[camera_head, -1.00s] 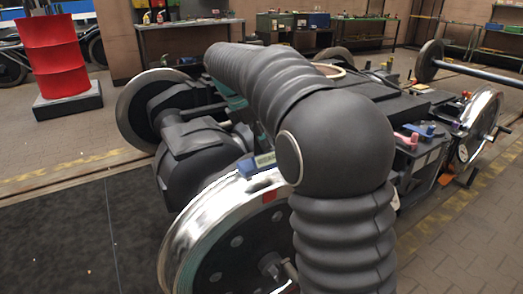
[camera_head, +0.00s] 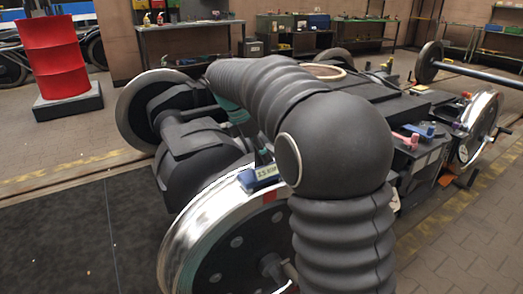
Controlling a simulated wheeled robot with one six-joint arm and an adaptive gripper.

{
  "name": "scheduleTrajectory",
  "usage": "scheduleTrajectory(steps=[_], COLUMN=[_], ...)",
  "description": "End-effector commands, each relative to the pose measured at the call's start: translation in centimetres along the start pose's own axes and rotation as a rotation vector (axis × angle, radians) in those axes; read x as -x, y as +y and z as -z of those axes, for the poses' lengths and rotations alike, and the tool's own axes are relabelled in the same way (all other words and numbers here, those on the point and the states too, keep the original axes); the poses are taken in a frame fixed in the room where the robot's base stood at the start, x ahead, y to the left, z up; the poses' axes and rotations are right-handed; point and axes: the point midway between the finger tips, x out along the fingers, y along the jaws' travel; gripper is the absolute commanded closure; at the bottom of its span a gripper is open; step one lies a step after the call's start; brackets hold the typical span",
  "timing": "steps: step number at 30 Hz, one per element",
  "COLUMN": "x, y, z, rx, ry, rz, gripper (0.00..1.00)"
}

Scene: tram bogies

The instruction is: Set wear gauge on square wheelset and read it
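The blue wear gauge (camera_head: 259,179) is at the top of the near wheel's shiny rim (camera_head: 203,210), beside a red mark (camera_head: 271,195). Its pale display faces me and shows dark characters, too small to read surely. The near wheel belongs to the bogie's wheelset, with a dark disc (camera_head: 225,262) and several pale bolts. My gripper (camera_head: 257,152) is only partly in view just above and behind the gauge, below a teal wrist part. My arm hides the wheel's right side. I cannot tell whether the fingers touch or hold the gauge.
The bogie frame (camera_head: 408,107) fills the middle, with red and blue tools (camera_head: 419,131) on its right part. A red drum (camera_head: 55,60) stands at the far left. Workbenches line the back wall.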

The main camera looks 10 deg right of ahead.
Motion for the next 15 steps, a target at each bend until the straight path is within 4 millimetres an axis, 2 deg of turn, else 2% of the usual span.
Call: scheduleTrajectory(steps=[5, 8, 15], x=[0.4, 1.5, 6.2], y=[0.0, 0.1, 0.1], z=[-0.2, -0.2, -0.2], rx=[0.0, 0.0, 0.001], ry=[0.0, 0.0, 0.0], rz=[-0.001, -0.003, -0.004], gripper=[0.45, 0.45, 0.45])
